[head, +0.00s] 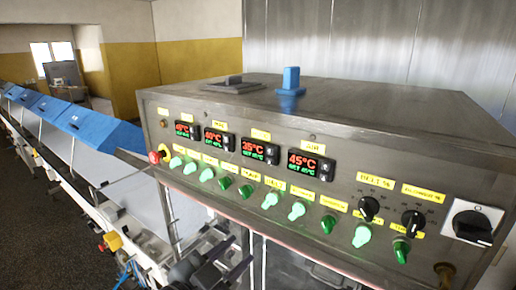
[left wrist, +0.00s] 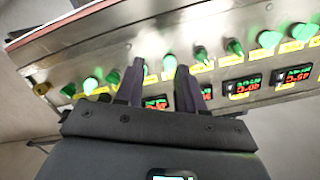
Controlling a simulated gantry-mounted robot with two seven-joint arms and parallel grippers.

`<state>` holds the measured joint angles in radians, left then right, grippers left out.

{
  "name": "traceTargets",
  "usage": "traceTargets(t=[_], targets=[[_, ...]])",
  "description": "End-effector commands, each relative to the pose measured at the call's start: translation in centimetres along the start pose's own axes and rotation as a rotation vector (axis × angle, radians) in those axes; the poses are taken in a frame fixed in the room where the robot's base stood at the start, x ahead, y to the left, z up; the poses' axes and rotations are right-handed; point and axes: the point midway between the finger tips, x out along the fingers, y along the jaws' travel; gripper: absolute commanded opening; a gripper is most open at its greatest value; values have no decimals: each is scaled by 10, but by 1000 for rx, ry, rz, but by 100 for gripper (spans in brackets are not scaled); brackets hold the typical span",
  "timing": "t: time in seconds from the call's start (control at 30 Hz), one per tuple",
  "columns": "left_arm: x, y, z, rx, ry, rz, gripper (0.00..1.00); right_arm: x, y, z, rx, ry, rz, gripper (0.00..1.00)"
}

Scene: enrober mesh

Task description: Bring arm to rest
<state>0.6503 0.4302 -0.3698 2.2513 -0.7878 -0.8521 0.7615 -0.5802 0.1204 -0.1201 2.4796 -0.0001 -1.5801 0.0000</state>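My left gripper (head: 230,262) is low in the head view, in front of and below the steel control cabinet (head: 330,110). In the left wrist view my left gripper (left wrist: 157,68) shows two dark fingers with a gap between them. It is open and nothing is seen between the fingers. Behind the fingers is the panel with green switches (left wrist: 200,53) and red-green displays (left wrist: 241,86), seen upside down. I cannot tell if the fingertips touch the panel. My right gripper is not in view.
The panel has temperature displays (head: 306,164), a row of green switches (head: 270,200), black knobs (head: 369,208) and a large rotary switch (head: 472,226). A red emergency button (head: 155,157) sits at its left end. A conveyor with blue covers (head: 95,127) runs off left.

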Motion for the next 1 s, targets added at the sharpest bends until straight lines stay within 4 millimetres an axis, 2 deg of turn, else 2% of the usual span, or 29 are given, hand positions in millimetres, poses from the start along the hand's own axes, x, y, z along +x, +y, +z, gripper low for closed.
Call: traceTargets(t=[0.1,0.23,0.37,0.47,0.57,0.7,0.8,0.9,1.0], targets=[[-1,30,38,-100,-83,61,38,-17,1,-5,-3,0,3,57],[-13,66,79,-255,-170,106,38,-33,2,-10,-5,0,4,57],[-36,95,118,-426,-279,95,38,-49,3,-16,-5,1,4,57],[-60,112,147,-537,-384,57,38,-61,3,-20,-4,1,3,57],[-92,126,178,-632,-513,4,38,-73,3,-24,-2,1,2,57],[-147,142,217,-725,-717,-76,38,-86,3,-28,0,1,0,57],[-187,148,240,-763,-864,-124,38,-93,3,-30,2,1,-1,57],[-226,150,256,-780,-1005,-161,38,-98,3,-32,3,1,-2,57],[-250,140,265,-767,-1106,-183,38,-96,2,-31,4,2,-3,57]])
